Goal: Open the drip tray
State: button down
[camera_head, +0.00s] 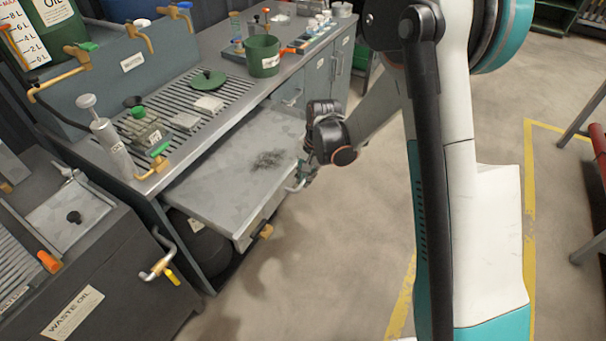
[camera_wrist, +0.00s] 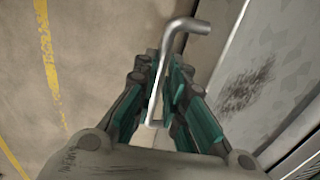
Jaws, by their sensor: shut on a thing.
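The drip tray (camera_head: 215,190) is a flat grey metal drawer with a dark stain, standing well out from under the slatted counter. Its stained surface also shows at the right of the wrist view (camera_wrist: 290,45). A bent metal handle (camera_wrist: 188,26) runs between the teal fingers of my gripper (camera_wrist: 168,75). In the head view my gripper (camera_head: 303,178) is at the front edge of the tray, shut on the handle. The fingers and wrist hide part of the handle.
The counter holds a green bucket (camera_head: 262,56), a green funnel lid (camera_head: 208,80) and small bottles and valves. A waste oil cabinet (camera_head: 100,280) stands at the lower left. Concrete floor (camera_head: 320,260) in front of the tray is clear. Red-and-grey framework stands at the far right.

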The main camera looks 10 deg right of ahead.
jog(key=c, duration=1.7)
grip_release()
jog(key=shift+o, duration=0.2)
notch_tip(320, 180, up, 12)
jog(key=s+d, duration=0.1)
jog(key=shift+s+d, duration=0.15)
jog(key=shift+d, duration=0.2)
jog(key=shift+f, duration=0.1)
